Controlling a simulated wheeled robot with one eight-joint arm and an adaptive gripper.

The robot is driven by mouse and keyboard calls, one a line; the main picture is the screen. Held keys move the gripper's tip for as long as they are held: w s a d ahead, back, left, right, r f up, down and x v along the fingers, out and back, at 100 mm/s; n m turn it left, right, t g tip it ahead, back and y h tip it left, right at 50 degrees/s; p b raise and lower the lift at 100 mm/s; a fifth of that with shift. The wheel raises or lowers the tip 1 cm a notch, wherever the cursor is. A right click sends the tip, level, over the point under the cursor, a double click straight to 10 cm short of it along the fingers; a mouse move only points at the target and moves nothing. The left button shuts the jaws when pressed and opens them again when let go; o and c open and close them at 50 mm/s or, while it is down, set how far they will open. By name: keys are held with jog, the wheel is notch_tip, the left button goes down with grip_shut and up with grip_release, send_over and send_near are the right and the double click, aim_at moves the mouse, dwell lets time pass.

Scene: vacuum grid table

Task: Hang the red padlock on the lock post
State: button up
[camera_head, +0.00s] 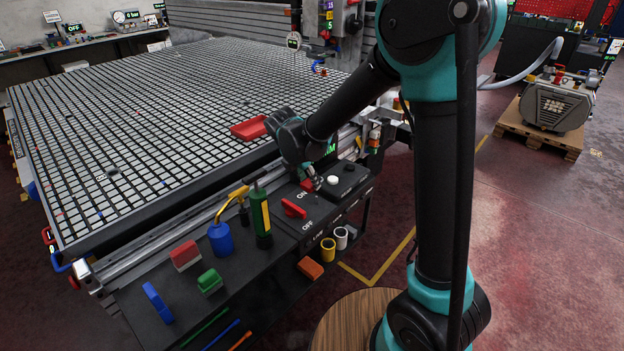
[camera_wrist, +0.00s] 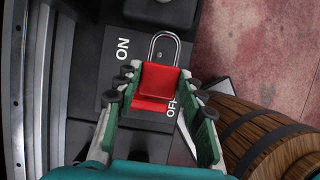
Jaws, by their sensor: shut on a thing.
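The red padlock (camera_wrist: 161,79) is between the two fingers of my gripper (camera_wrist: 160,92) in the wrist view. Its silver shackle (camera_wrist: 163,42) points away from the gripper, over the black ON/OFF panel (camera_wrist: 112,72). A second red surface (camera_wrist: 150,104) shows just below the padlock body; I cannot tell if it is part of the padlock or the switch handle. In the head view my gripper (camera_head: 312,181) is low over the panel, beside the red switch handle (camera_head: 293,208). I cannot make out the lock post clearly, nor whether the shackle touches it.
The large grid table (camera_head: 180,120) lies behind the panel, with a red tray (camera_head: 249,128) near its edge.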

jog(key=shift+w+f, duration=0.1)
jog(key=shift+f, duration=0.05)
dwell(0.3)
jog(key=shift+f, duration=4.25)
jog(key=shift+f, duration=0.1)
jog(key=o, duration=1.3)
jog(key=shift+o, duration=0.2)
jog(key=v, duration=1.2)
